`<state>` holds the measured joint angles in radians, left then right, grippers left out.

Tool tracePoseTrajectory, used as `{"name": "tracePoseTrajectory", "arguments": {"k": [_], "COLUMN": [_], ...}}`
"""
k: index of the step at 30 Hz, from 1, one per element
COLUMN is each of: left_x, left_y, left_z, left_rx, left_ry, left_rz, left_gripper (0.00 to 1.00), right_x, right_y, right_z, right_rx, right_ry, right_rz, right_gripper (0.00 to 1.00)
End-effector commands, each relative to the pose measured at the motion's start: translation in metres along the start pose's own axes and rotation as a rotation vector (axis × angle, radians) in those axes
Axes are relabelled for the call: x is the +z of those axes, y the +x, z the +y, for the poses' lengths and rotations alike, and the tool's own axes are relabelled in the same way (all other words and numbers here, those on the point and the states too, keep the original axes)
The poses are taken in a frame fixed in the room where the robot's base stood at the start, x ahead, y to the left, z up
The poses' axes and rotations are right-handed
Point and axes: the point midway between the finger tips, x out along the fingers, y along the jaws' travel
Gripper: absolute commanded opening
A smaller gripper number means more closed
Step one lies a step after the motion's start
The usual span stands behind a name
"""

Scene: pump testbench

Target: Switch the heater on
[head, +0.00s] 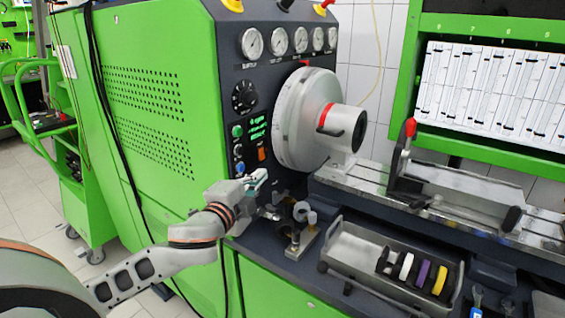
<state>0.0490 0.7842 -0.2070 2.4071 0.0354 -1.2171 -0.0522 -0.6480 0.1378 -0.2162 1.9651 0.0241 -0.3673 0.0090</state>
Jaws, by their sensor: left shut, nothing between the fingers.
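The dark control panel (244,112) is on the front of the green test bench. It carries a black knob (244,97), a lit green display (258,128), a green button (237,131), a blue button (240,168) and an orange switch (262,154). The labels are too small to read, so I cannot tell which control is the heater's or its state. My left gripper (263,176) is shut and empty, just below the orange switch and right of the blue button. I cannot tell whether it touches the panel. My right gripper is not in view.
The large grey flywheel (293,118) juts out right of the panel. Metal fittings (298,232) stand on the bench below my gripper. A grey tray (352,252) with coloured rings and a clamp with a red-tipped lever (408,150) are further right.

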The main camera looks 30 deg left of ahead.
Motion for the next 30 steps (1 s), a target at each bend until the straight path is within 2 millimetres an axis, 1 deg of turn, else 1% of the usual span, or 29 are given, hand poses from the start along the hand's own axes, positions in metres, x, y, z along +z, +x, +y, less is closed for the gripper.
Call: {"name": "tracePoseTrajectory", "arguments": {"k": [2,10,14,17,20,30], "left_x": [0.000,0.000,0.000,0.001,0.001,0.001], "left_y": [0.000,0.000,0.007,0.019,0.036,0.099], "left_z": [-0.003,-0.002,-0.002,-0.003,-0.003,-0.003], "left_rx": [-0.005,-0.004,-0.004,-0.005,-0.005,-0.005], "left_ry": [0.006,0.004,0.003,0.003,0.003,0.003], "left_rz": [-0.002,-0.002,-0.002,-0.003,-0.002,-0.003], "left_gripper": [0.00,0.00,0.00,0.00,0.00,0.00], "right_x": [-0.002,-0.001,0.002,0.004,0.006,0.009], "right_y": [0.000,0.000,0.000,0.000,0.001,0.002], "right_z": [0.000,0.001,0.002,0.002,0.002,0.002], "right_rx": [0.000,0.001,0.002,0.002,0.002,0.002], "right_ry": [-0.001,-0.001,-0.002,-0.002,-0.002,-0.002], "right_rz": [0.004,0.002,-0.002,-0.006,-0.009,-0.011], "right_gripper": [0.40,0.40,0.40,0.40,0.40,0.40]}}
